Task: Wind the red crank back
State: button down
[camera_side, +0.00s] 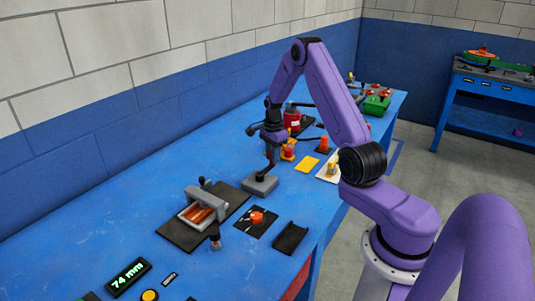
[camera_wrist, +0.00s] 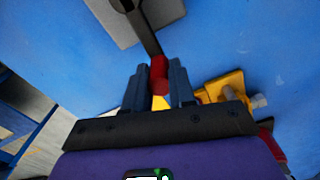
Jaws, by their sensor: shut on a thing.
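The crank has a grey square base (camera_side: 260,186) on the blue bench, with a dark arm rising from it. In the wrist view its dark arm (camera_wrist: 146,36) leads from the grey base (camera_wrist: 112,18) to a red grip (camera_wrist: 159,70). My gripper (camera_side: 271,146) is above the base in the side view. In the wrist view my gripper (camera_wrist: 160,84) has the red grip between its two fingers and is shut on it.
A yellow fixture (camera_wrist: 226,92) stands close right of my fingers in the wrist view. A grey vise-like device (camera_side: 202,207), a red knob (camera_side: 256,217) and a black tray (camera_side: 291,238) lie nearer. A red container (camera_side: 292,118) stands behind. A display (camera_side: 128,277) reads 74 mm.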

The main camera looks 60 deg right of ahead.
jog(key=s+m, duration=0.2)
jog(key=m, duration=0.1)
jog(key=shift+a+r, duration=0.1)
jog(key=shift+a, duration=0.05)
jog(key=s+m, duration=0.1)
jog(key=m, duration=0.1)
jog(key=shift+s+a+m, duration=0.3)
jog(key=shift+s+a, duration=0.05)
jog(key=shift+a, duration=0.05)
jog(key=s+a+m, duration=0.1)
jog(key=m, duration=0.1)
jog(key=s+a+m, duration=0.1)
jog(key=m, duration=0.1)
jog(key=shift+s, duration=0.1)
jog(key=a+m, duration=0.1)
jog(key=m, duration=0.1)
jog(key=s+a+m, duration=0.1)
jog(key=m, duration=0.1)
jog(key=shift+s+a+m, duration=0.15)
jog(key=shift+a+m, duration=0.2)
jog(key=shift+m, duration=0.05)
jog(key=shift+s+a+m, duration=0.1)
jog(key=shift+a+m, duration=0.9)
jog(key=shift+m, duration=0.5)
jog(key=shift+a, duration=0.1)
jog(key=c, duration=0.9)
grip_release()
jog(key=shift+c, duration=0.2)
